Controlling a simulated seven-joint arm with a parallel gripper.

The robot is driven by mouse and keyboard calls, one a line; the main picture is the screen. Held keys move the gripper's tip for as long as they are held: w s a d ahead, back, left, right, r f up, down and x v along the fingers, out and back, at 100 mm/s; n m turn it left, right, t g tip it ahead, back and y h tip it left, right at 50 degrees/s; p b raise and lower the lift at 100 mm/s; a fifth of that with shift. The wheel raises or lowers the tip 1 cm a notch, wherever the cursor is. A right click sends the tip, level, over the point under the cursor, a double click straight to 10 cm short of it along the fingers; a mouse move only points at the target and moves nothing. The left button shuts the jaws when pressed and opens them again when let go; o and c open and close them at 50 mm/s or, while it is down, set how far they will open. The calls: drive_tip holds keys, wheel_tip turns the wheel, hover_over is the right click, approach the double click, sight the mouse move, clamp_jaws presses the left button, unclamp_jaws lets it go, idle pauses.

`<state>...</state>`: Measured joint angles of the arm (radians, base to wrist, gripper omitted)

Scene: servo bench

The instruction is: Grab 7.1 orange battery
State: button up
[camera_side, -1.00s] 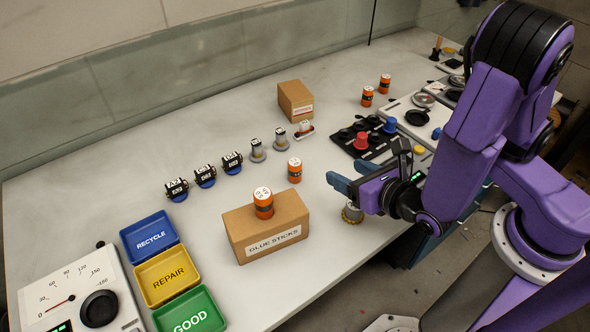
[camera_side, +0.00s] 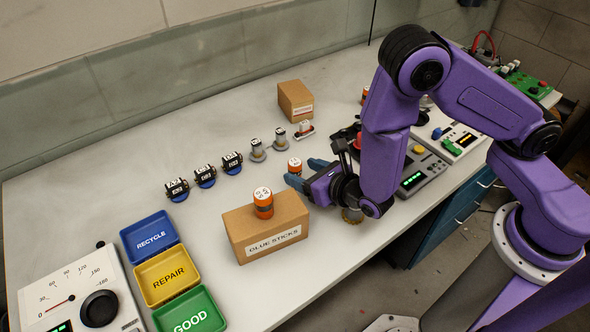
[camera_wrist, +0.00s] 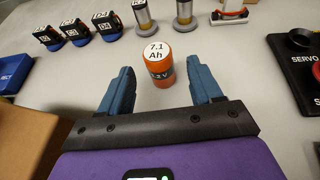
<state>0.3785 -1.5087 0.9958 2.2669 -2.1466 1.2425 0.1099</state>
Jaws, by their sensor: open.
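The orange battery (camera_wrist: 158,68), with a white top marked 7.1 Ah, stands upright on the bench. In the wrist view it is just beyond the fingertips and between their lines. My gripper (camera_wrist: 157,80) is open and empty, its two blue fingers spread on either side of the near space. In the side view my gripper (camera_side: 306,172) is low over the bench, close to the right of the battery (camera_side: 295,165), whose lower part is partly hidden by a finger. Another orange battery (camera_side: 263,203) stands on top of the cardboard box labelled GLUE STICKS (camera_side: 240,230).
Servos (camera_side: 204,176) and metal cylinders (camera_side: 257,151) stand in a row behind the battery. Blue, yellow and green trays (camera_side: 150,236) lie left. A dark control panel (camera_wrist: 290,62) is to the right in the wrist view. A second cardboard box (camera_side: 296,100) stands farther back.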

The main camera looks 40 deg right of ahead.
sight(290, 167)
drive_tip(key=shift+x, duration=2.9)
drive_tip(key=c, duration=1.1)
drive_tip(key=shift+r, duration=0.1)
